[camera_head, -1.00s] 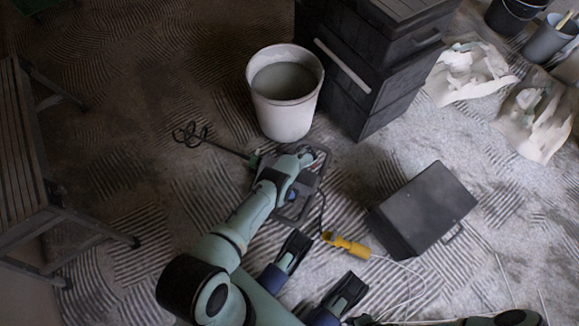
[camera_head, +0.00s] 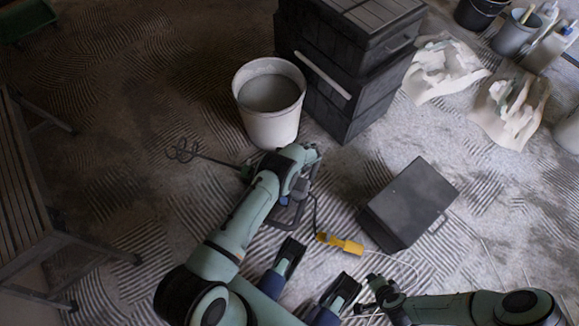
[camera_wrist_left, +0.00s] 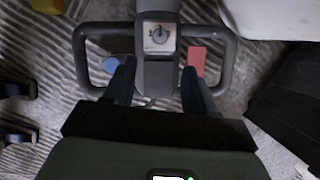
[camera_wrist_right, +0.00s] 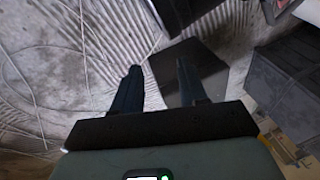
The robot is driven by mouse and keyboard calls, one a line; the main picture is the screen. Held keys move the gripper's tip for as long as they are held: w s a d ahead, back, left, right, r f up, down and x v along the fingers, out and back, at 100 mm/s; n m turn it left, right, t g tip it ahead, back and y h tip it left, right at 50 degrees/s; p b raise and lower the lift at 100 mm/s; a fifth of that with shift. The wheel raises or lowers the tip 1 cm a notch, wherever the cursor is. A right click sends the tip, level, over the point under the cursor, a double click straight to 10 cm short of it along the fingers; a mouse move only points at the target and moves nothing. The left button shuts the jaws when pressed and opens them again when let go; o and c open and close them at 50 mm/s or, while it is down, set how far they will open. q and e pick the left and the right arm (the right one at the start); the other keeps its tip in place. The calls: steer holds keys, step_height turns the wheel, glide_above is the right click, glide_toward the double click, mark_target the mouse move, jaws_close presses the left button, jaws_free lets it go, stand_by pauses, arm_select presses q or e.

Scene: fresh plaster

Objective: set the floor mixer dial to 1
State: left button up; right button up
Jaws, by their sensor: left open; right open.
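The floor mixer (camera_head: 290,210) lies on the floor in front of the white bucket, its whisk (camera_head: 186,150) pointing left. In the left wrist view its dark frame (camera_wrist_left: 232,62) loops to both sides of a centre housing. The dial (camera_wrist_left: 159,35) is a small round knob on a pale plate on that housing; its marks are too small to read. My left gripper (camera_wrist_left: 160,75) is open over the mixer, its fingers either side of the housing, short of the dial. In the head view my left arm covers much of the mixer. My right gripper (camera_wrist_right: 154,80) is open and empty over the floor.
The white bucket (camera_head: 270,122) stands behind the mixer, beside stacked black crates (camera_head: 345,110). A dark box (camera_head: 412,205) stands to the right. A yellow connector (camera_head: 340,244) and pale cable lie on the floor. A slatted bench (camera_head: 20,190) is at left.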

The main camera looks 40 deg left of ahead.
stand_by(0.3)
